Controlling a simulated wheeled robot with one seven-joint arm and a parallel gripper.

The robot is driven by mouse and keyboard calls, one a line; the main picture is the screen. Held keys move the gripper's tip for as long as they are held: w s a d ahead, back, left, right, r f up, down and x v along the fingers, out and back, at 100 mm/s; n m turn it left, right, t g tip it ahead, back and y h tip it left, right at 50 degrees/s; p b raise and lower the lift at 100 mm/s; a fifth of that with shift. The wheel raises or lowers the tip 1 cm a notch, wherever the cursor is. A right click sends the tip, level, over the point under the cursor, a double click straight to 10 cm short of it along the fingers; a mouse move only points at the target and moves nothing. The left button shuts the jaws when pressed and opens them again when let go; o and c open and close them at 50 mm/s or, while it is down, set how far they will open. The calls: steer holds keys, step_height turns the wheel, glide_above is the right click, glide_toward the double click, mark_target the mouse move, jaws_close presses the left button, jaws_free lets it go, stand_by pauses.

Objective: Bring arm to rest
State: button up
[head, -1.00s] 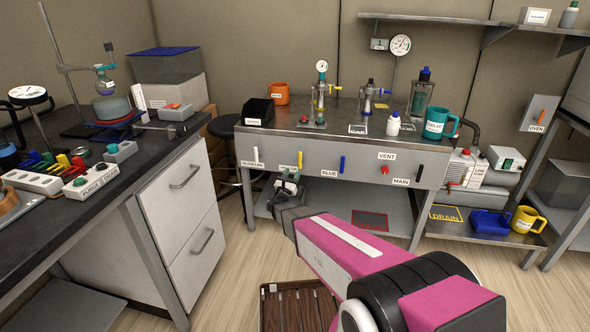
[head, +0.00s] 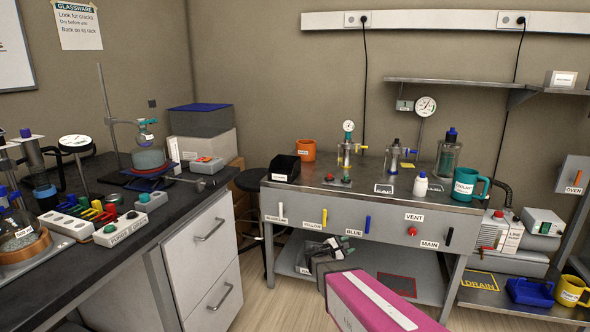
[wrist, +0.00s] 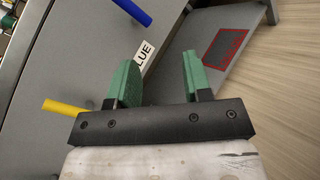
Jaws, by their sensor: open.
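My gripper (wrist: 160,80) is open and empty in the wrist view, its two green fingers apart. In the head view my pink arm reaches up from the bottom edge, and its dark gripper end (head: 322,250) is low in front of the grey bench (head: 383,252), below the panel with the yellow and blue handles. The wrist view shows the yellow handle (wrist: 62,107) to the left of the fingers and the blue handle (wrist: 132,11) beyond them. The fingertips touch nothing that I can make out.
The bench's lower shelf (head: 430,288) has a red-outlined patch and lies close to my gripper. A black-topped counter with white drawers (head: 208,240) stands at left. A low shelf at right holds a blue tray (head: 530,292) and a yellow mug (head: 570,290). Wood floor shows between them.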

steer(key=s+d+f+m+g+y, duration=0.25)
steer(key=s+m+g+y, duration=0.6)
steer(key=s+m, duration=0.65)
steer(key=s+a+r+m+y, duration=0.1)
steer(key=s+a+m+y, duration=0.1)
steer(key=s+a+y, duration=0.3)
steer(key=shift+s+a+m+g+y, duration=0.3)
steer(key=shift+s+g+y, duration=0.15)
steer(key=shift+s, duration=0.4)
